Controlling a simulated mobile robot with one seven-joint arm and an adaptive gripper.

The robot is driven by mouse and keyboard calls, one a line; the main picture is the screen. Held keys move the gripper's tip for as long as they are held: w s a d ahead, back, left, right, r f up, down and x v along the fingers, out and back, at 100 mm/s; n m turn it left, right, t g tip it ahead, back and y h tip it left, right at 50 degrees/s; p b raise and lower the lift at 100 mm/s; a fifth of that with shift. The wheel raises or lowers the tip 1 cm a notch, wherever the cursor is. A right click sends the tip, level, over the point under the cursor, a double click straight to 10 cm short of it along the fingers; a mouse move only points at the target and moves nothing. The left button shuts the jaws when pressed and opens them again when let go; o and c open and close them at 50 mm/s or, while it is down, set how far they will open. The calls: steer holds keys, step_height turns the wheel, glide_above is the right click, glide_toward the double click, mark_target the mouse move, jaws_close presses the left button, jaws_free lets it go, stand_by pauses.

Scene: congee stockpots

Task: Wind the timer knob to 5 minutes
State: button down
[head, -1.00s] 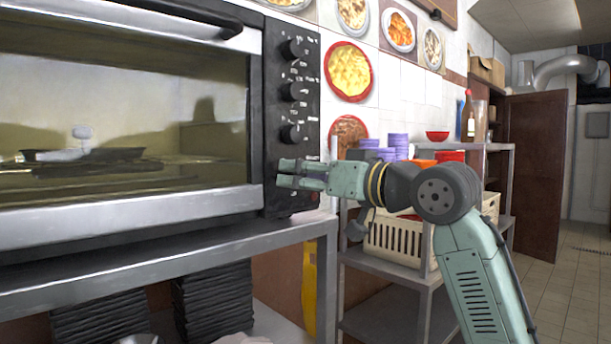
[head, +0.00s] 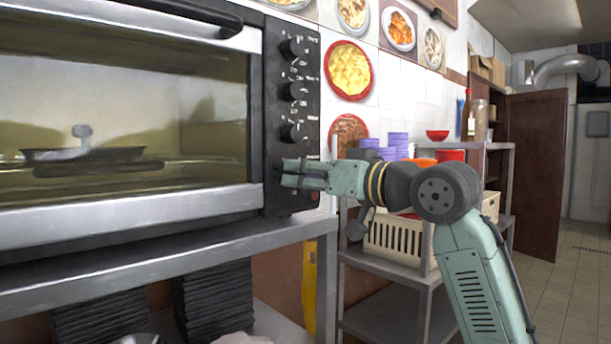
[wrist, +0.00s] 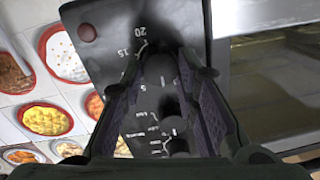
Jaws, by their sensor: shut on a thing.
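The oven's black control panel (head: 308,150) carries a column of dark knobs. The timer knob is the lowest one, hidden behind my fingers in the head view. In the wrist view the timer knob (wrist: 159,69) sits between my two fingers, beside a white scale showing 20, 15 and 5. My gripper (head: 284,172) reaches the panel from the right and is shut on this knob; it also shows in the wrist view (wrist: 163,75). I cannot read where the knob's pointer stands.
Other knobs (head: 294,90) sit above on the same panel. A small red lamp (wrist: 87,32) is near the timer scale. The oven's glass door and handle lie left. A metal shelf (head: 385,270) with a cream crate (head: 395,242) and bowls stands right, behind my arm.

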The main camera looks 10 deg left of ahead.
steer(key=m+p, duration=0.1)
steer(key=m, duration=0.2)
steer(key=shift+r+m, duration=0.1)
steer(key=shift+m, duration=0.2)
steer(key=shift+m+p, duration=1.05)
steer(key=shift+m, duration=1.25)
steer(key=shift+w, duration=0.1)
steer(key=c, duration=1.2)
jaws_free()
steer(key=shift+c, duration=0.2)
steer(key=shift+d+f, duration=0.15)
steer(key=shift+f, duration=0.05)
steer(key=v, duration=1.2)
steer(key=shift+f, duration=0.25)
